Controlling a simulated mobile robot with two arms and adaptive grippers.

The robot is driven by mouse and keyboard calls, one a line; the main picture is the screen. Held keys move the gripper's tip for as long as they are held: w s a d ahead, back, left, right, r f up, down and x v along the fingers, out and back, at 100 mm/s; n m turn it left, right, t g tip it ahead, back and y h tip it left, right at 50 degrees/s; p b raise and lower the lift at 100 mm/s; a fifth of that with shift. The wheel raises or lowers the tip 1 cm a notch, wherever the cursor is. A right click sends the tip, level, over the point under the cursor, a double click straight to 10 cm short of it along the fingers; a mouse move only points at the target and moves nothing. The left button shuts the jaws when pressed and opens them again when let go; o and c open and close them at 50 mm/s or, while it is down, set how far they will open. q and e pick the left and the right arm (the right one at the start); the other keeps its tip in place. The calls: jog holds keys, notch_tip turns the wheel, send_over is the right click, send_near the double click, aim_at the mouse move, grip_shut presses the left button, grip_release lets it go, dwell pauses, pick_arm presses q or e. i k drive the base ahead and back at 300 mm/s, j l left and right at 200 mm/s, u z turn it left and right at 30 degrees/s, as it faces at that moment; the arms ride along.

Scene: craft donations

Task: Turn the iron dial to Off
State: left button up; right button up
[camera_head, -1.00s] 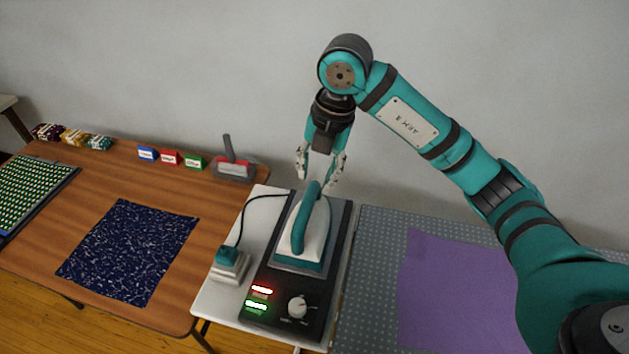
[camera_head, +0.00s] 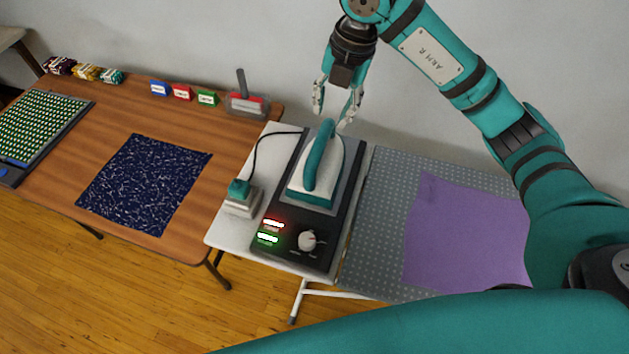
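The iron dial (camera_head: 307,241) is a small pale round knob on the front of a black iron station (camera_head: 332,252). Its markings are too small to read. A red-lit indicator (camera_head: 273,223) and a green-lit indicator (camera_head: 267,238) are left of the dial. The teal and white iron (camera_head: 326,176) rests on the station behind the dial. My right gripper (camera_head: 333,113) points down with its two fingers apart and empty, near the back end of the iron and well away from the dial. My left gripper is not in view.
A white stand (camera_head: 222,235) carries the station and a corded teal-topped block (camera_head: 240,195). A wooden table (camera_head: 105,120) with dark patterned cloth (camera_head: 146,183) is left. A grey dotted surface (camera_head: 378,225) with purple cloth (camera_head: 460,235) is right. My teal arm link crosses the bottom.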

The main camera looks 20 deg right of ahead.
aim_at(307, 241)
jog(key=k+j, duration=0.25)
jog(key=k, duration=0.15)
jog(key=k+j, duration=0.25)
jog(key=k, duration=0.15)
